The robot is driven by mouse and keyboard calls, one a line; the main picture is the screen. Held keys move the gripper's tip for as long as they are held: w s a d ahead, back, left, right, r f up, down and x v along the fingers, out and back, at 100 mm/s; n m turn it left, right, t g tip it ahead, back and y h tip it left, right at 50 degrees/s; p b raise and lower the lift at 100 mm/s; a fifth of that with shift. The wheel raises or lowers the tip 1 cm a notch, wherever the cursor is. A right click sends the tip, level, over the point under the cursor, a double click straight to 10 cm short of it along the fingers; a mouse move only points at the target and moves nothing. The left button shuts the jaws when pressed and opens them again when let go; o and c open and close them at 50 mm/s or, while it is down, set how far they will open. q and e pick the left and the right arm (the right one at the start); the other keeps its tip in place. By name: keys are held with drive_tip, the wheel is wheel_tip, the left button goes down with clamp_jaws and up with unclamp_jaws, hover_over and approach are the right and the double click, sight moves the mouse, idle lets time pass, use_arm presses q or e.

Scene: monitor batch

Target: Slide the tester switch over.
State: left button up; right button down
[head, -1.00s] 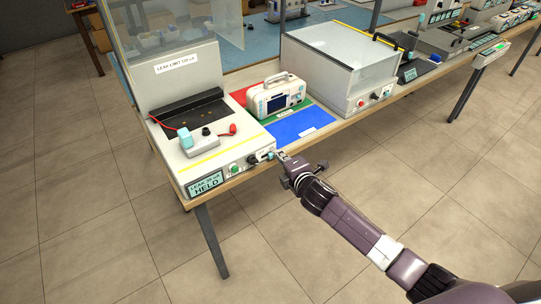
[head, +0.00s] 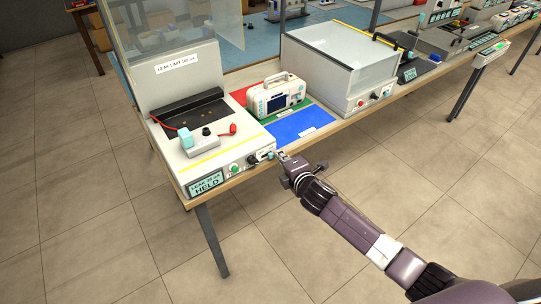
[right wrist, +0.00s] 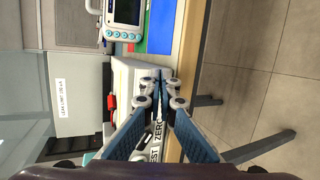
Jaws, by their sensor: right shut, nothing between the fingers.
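The tester (head: 205,160) is a white box at the left end of the bench, with a yellow stripe and a display (head: 207,184) that reads HELD. Its front panel carries a green button (head: 234,168), a dark knob (head: 252,160) and, at the right end, the small blue switch (head: 270,155). My right gripper (head: 279,154) is shut and empty, its tips at the panel's right end, close beside the switch. I cannot tell whether they touch. In the right wrist view the closed fingertips (right wrist: 163,83) are over the panel edge and hide the switch. My left gripper is not in view.
A white monitor (head: 275,97) stands on red and green mats beside a blue mat (head: 299,124). A clear-lidded box (head: 335,70) stands further right. The floor in front is clear.

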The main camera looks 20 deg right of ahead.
drive_tip(key=shift+s+a, duration=0.35)
drive_tip(key=shift+a, duration=0.55)
drive_tip(key=shift+w+d+p, duration=0.1)
drive_tip(key=shift+d+p, duration=0.15)
drive_tip(key=shift+p, duration=0.05)
idle(0.5)
drive_tip(key=s+d+p, duration=0.2)
drive_tip(key=s, duration=0.3)
drive_tip(key=shift+s+f, duration=0.2)
drive_tip(key=shift+s, duration=0.15)
idle(0.4)
